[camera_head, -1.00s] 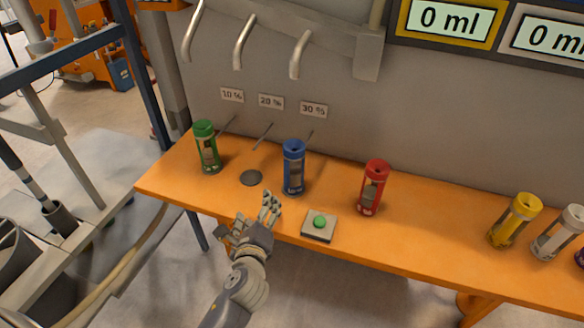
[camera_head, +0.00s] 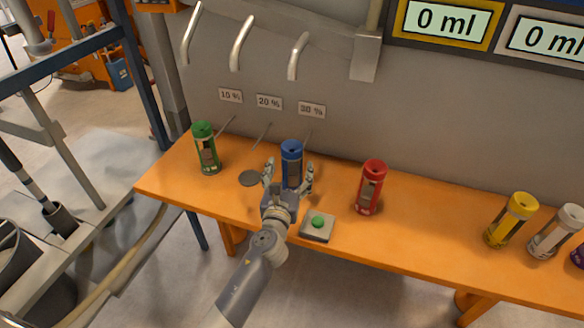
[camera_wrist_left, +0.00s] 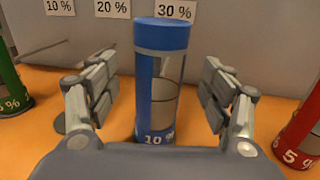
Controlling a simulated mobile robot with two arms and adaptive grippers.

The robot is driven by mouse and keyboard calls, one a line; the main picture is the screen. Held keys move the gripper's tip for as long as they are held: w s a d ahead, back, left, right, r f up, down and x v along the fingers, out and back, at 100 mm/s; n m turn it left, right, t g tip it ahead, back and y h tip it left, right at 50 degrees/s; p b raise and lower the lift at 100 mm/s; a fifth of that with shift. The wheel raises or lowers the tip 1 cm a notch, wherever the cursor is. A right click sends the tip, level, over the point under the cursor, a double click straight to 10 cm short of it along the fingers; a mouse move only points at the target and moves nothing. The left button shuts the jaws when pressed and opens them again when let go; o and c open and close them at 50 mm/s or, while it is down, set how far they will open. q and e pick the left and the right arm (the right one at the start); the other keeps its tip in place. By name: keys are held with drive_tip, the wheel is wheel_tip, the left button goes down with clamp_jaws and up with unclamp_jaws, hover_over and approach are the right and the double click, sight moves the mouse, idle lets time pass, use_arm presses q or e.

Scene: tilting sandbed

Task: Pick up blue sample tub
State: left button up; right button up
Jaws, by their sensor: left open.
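The blue sample tub (camera_head: 291,153) stands upright on the orange bench in the head view. In the left wrist view the blue tub (camera_wrist_left: 160,62) stands upright between my fingers, with a "10 %" label low on its side. My left gripper (camera_head: 288,172) is open, with one finger on each side of the tub. In the left wrist view the open gripper (camera_wrist_left: 160,95) shows a gap between each finger and the tub. The palm hides the tub's base. My right gripper is not in view.
A green tub (camera_head: 206,148) stands to the left and a red tub (camera_head: 371,186) to the right. A green button box (camera_head: 317,226) sits right of my wrist. A yellow tub (camera_head: 511,220) and a white tub (camera_head: 556,232) stand farther right on the orange bench (camera_head: 430,232).

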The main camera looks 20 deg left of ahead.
use_arm(q)
drive_tip(key=w, duration=0.4)
drive_tip(key=shift+w+a+f, duration=0.1)
drive_tip(key=shift+w+a, duration=0.1)
drive_tip(key=shift+a, duration=0.05)
drive_tip(key=shift+s, duration=0.1)
drive_tip(key=c, duration=1.4)
drive_tip(key=shift+r, duration=0.2)
